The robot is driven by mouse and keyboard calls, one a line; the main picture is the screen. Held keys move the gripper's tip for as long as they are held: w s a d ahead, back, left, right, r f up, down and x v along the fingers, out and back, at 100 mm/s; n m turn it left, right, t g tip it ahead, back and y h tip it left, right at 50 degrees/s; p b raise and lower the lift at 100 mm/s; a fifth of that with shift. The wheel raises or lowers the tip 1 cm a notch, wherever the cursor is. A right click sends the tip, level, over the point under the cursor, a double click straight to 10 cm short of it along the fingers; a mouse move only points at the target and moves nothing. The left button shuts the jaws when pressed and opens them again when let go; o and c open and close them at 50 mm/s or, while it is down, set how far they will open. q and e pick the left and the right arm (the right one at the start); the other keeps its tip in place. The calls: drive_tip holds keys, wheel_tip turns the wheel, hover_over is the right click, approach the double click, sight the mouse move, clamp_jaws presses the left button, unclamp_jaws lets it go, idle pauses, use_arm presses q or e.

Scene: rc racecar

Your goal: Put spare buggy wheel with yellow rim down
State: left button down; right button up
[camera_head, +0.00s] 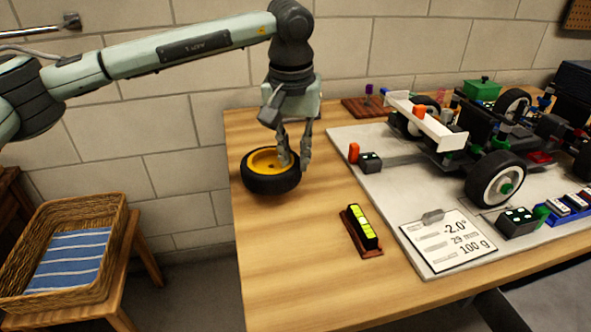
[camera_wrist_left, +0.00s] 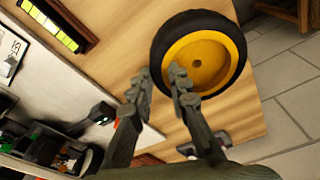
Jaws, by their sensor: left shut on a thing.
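The spare buggy wheel (camera_head: 270,171) has a black tyre and a yellow rim. It lies nearly flat at the left end of the wooden table, on the top or just above it; I cannot tell which. It also shows in the left wrist view (camera_wrist_left: 199,55). My left gripper (camera_head: 295,164) comes down from above and is shut on the tyre's right side, one finger inside over the rim and one outside. The fingers show in the left wrist view (camera_wrist_left: 161,78). My right gripper is not in view.
The wooden table (camera_head: 310,270) has free room in front of the wheel. A level with a yellow-green face (camera_head: 361,228) lies to the right. A grey board (camera_head: 400,200) carries the racecar (camera_head: 480,140). A wicker basket (camera_head: 108,215) stands on a stool at left.

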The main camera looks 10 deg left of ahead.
use_arm(q)
drive_tip(key=shift+w+f, duration=0.15)
drive_tip(key=shift+f, duration=0.05)
wheel_tip(320, 180, down, 3)
drive_tip(key=shift+f, duration=0.45)
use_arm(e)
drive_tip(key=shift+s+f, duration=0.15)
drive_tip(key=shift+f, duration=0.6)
use_arm(q)
drive_tip(key=c, duration=1.4)
unclamp_jaws()
drive_tip(key=shift+c, duration=0.2)
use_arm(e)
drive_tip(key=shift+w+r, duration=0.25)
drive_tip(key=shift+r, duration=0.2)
